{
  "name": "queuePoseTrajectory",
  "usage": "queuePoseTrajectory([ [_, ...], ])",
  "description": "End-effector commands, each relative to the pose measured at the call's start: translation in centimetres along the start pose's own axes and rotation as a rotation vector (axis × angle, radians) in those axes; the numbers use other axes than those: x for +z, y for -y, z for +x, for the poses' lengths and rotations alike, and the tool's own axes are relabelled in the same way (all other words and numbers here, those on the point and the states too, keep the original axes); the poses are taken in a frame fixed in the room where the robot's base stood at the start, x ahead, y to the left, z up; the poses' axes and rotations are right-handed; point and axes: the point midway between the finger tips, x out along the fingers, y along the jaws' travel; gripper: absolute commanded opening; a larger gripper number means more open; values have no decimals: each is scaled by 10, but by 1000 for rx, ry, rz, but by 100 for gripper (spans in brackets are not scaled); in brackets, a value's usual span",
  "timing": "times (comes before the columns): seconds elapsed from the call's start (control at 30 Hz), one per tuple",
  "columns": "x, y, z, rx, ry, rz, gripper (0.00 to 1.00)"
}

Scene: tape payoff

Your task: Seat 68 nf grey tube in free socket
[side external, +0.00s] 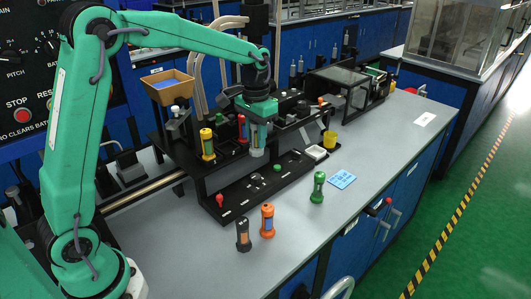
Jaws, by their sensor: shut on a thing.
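My gripper (258,128) is shut on a tube with a light grey lower end (257,152) and holds it roughly upright. The jaws cover much of the tube, and its value marking is too small to read. It is in front of the black rack (190,158), to the right of a yellow tube (207,145) and a red tube (243,128) that stand upright there. I cannot make out a free socket; the gripper and held tube hide part of the rack. I cannot tell whether the tube's lower end touches anything.
A dark tube (243,235), an orange tube (267,220) and a green tube (317,187) stand on the grey bench (370,165). A blue card (342,179) and a yellow cup (330,140) are nearby. A low black panel (240,200) lies below the rack. The bench's right side is mostly clear.

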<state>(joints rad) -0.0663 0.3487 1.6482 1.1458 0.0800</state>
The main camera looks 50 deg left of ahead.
Motion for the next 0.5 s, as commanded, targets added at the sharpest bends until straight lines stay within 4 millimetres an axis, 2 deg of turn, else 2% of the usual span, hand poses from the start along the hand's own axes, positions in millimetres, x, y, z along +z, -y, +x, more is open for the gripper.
queuePoseTrajectory([
  [0.03,0,17,-4,0,-3,-25,3],
  [0.2,4,64,-15,0,-3,-80,3],
  [0.3,9,85,-19,0,-2,-106,3],
  [0.5,14,110,-25,0,-2,-135,3],
])
